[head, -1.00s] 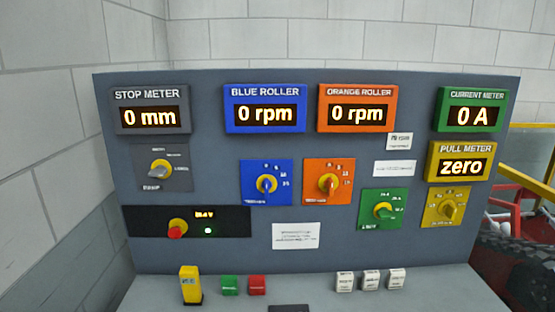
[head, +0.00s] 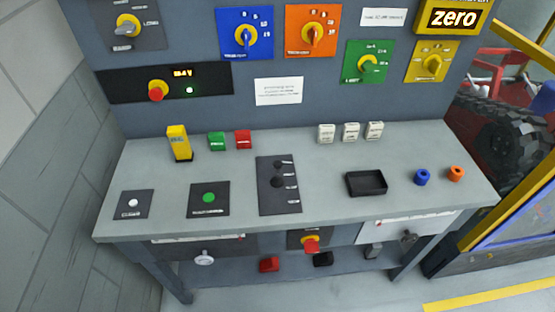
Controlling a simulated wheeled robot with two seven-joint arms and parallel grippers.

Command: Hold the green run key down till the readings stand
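The green run key (head: 209,197) is a round green button on a dark square plate (head: 221,210), on the left part of the grey bench top. Its label is too small to read surely. Nothing touches it. Of the readings, only the yellow pull meter (head: 455,17) shows now, reading "zero" at the top right. The other meters are out of the picture above. A small lit display (head: 183,73) on the black strip is too small to read surely. Neither of my grippers is in view.
A plate with a white button (head: 134,203) lies left of the run key, and a black lever plate (head: 279,184) lies right of it. A black tray (head: 366,183), blue ring (head: 422,177) and orange ring (head: 456,173) stand farther right. A yellow block (head: 179,142) stands behind.

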